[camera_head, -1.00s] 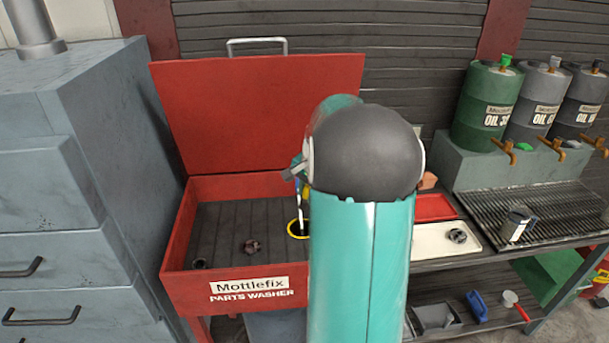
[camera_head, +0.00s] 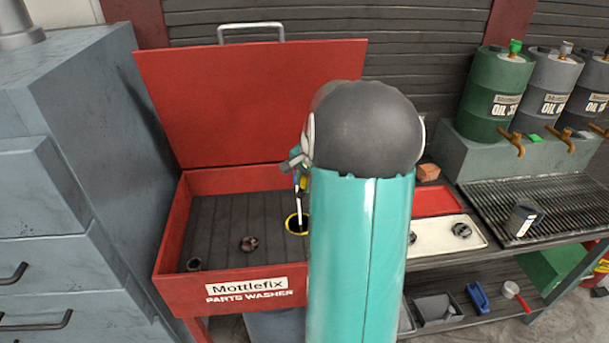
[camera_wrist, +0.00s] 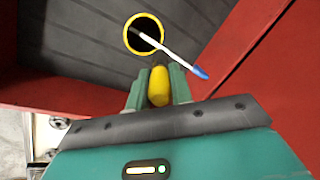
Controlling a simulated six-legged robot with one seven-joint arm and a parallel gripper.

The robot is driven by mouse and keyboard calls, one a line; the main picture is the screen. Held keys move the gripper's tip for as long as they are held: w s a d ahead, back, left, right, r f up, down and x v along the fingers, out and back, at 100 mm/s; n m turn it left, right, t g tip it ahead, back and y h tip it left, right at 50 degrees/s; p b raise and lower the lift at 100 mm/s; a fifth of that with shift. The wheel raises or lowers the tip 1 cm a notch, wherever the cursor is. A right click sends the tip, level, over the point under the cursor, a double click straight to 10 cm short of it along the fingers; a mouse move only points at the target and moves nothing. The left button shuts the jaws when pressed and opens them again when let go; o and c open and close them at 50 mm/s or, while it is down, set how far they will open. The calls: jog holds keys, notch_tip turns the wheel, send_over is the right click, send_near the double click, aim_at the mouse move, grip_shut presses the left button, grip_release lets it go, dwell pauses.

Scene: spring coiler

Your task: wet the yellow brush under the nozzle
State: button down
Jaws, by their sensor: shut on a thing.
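My gripper (camera_wrist: 157,80) is shut on a yellow piece, the yellow brush (camera_wrist: 158,90), seen between its two green fingers in the wrist view. Only that rounded yellow part shows; I cannot see bristles. In the head view my gripper (camera_head: 297,163) is over the red parts washer (camera_head: 225,300), mostly hidden by my arm. A yellow-rimmed dark round opening (camera_wrist: 128,24) lies just beyond the fingers on the washer floor. A thin white rod with a blue end (camera_wrist: 178,58) crosses over it, apart from the held brush; I cannot tell whether it is the nozzle.
The washer's red lid (camera_head: 250,105) stands open behind. Dark metal parts (camera_head: 249,244) lie in the basin. To the right are a red tray (camera_head: 435,201), a white tray (camera_head: 470,244) and a grille with a mug (camera_head: 522,220). A grey cabinet (camera_head: 70,160) stands left.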

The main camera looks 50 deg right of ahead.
aim_at(301, 193)
jog(key=shift+s+f+x, duration=0.1)
jog(key=shift+s+x, duration=0.1)
jog(key=shift+x, duration=0.95)
jog(key=shift+s+f+x, duration=0.1)
jog(key=shift+s+x, duration=0.15)
jog(key=shift+x, duration=0.95)
jog(key=shift+s+x, duration=0.2)
jog(key=shift+x, duration=0.95)
jog(key=shift+w+d+f, duration=0.4)
jog(key=shift+f, duration=0.25)
jog(key=shift+w+d+f, duration=0.35)
jog(key=shift+w+f, duration=0.1)
jog(key=shift+f, duration=0.2)
jog(key=r, duration=0.1)
jog(key=s+a+r, duration=0.2)
jog(key=r, duration=0.1)
jog(key=shift+s, duration=0.25)
